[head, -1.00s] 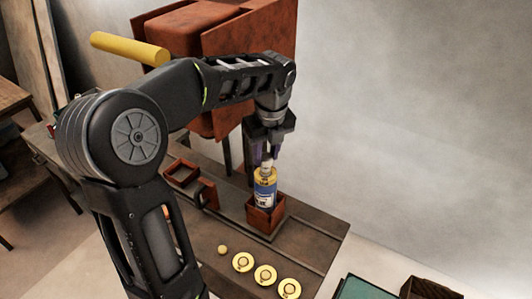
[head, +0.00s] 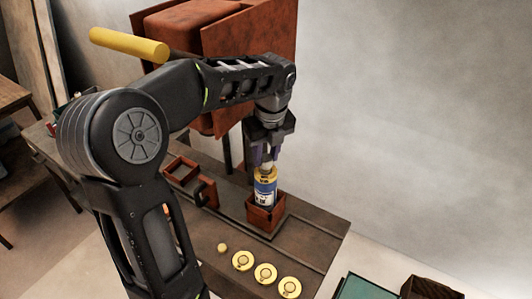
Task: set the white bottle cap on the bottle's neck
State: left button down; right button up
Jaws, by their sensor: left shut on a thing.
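The bottle (head: 265,188), yellow with a blue and white label, stands upright in a small rust-red square holder (head: 266,214) on the bench. My left gripper (head: 264,160) points down right above the bottle, its purple fingers shut on the white cap. The fingers mostly hide the cap and the bottle's neck. I cannot tell whether the cap is seated on the neck. My right gripper is not in view.
Several yellow discs (head: 265,273) and a small yellow ball (head: 222,247) lie at the bench's front. A red open frame (head: 181,169) and a red handled piece (head: 206,192) are left of the holder. A large rusty vat (head: 270,40) stands behind.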

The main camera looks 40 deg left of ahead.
pick_arm(q)
jog(key=shift+f, duration=0.35)
dwell(0.3)
jog(key=c, duration=0.9)
grip_release()
jog(key=shift+c, duration=0.2)
jog(key=r, duration=0.2)
jog(key=r+b, duration=0.1)
jog(key=r, duration=0.2)
jog(key=d+r, duration=0.1)
jog(key=r, duration=0.1)
jog(key=shift+s+r, duration=0.25)
jog(key=shift+r, duration=0.15)
